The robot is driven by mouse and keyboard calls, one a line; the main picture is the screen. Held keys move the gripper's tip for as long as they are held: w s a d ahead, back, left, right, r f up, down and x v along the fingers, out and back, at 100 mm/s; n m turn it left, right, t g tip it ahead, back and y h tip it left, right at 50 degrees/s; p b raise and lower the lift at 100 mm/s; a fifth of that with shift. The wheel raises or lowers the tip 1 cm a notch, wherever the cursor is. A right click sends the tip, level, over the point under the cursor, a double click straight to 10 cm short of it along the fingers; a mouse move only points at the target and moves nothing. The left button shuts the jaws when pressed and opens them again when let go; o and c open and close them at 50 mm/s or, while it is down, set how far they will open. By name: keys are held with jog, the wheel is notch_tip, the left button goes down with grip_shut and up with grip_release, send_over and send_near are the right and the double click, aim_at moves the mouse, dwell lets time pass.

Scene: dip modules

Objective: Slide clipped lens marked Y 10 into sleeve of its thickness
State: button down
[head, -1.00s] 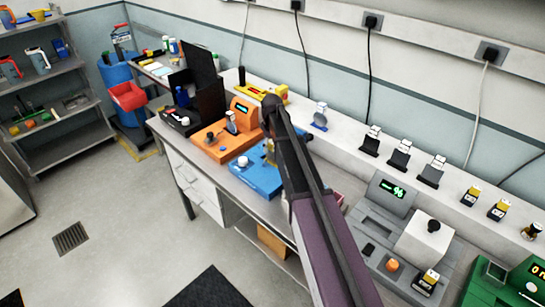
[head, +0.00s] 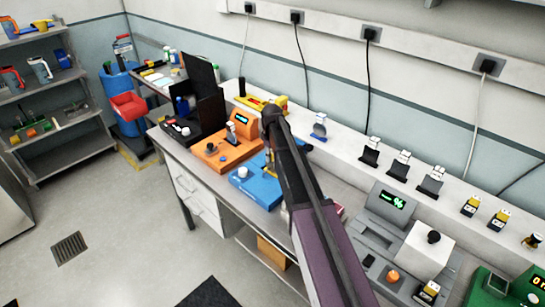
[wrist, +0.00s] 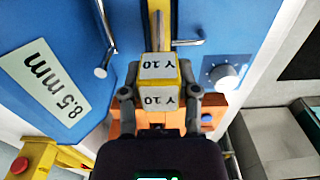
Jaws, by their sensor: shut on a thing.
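My gripper (wrist: 159,90) is shut on the yellow clip (wrist: 159,83), which has two white labels reading "Y 10". The clip sits between the two grey fingers in the wrist view. A blue unit (wrist: 200,20) lies behind it, with a label plate (wrist: 44,82) reading "8.5 mm", metal pegs and a round knob (wrist: 222,76). A yellow strip runs beyond the clip over the blue unit; I cannot tell whether it is inserted. The lens is not clearly seen. In the head view the blue unit (head: 256,188) shows left of my arm, which hides most of the gripper.
An orange unit (head: 222,158) with a display stands left of the blue one, and a black one (head: 205,105) beyond. A grey unit (head: 375,226) and a green unit (head: 490,288) stand at right. Several clips stand on the back ledge (head: 345,137).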

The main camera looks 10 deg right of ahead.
jog(key=shift+r+p, duration=4.55)
jog(key=shift+r, duration=0.15)
jog(key=shift+f+b, duration=0.7)
jog(key=shift+r, duration=0.1)
jog(key=shift+s, duration=0.2)
